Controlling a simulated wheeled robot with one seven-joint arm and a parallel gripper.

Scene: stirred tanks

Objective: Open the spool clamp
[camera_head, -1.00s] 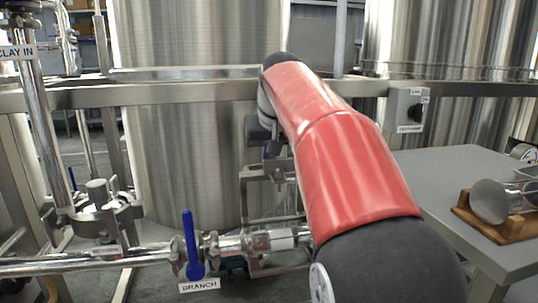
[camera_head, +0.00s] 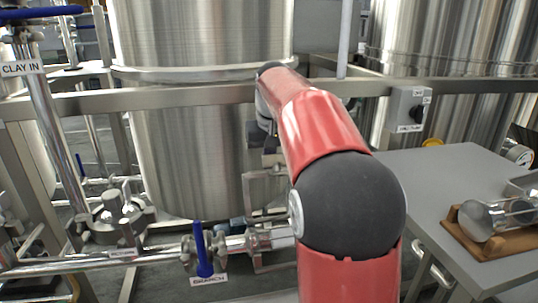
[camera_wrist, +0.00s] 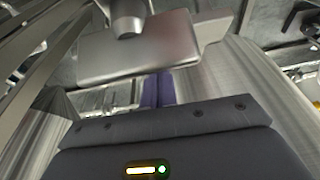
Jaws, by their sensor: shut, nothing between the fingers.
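My gripper's two purple fingers (camera_wrist: 157,90) are close together and shut in the wrist view, with nothing seen between them. A metal box-like part (camera_wrist: 140,47) with a round stem lies beyond them. In the head view my red and black arm hides most of the gripper. A steel pipe line (camera_head: 240,243) with a pale band and ring joints runs at low centre and passes behind my arm. I cannot make out which joint there is the spool clamp; it may be hidden by my arm.
A blue-handled valve (camera_head: 203,250) labelled BRANCH stands left of my arm. A steel frame rail (camera_head: 180,97) crosses before the large tank (camera_head: 200,150). A grey table (camera_head: 440,180) at right holds a metal cylinder on a wooden cradle (camera_head: 500,238). A switch box (camera_head: 408,108) hangs on the rail.

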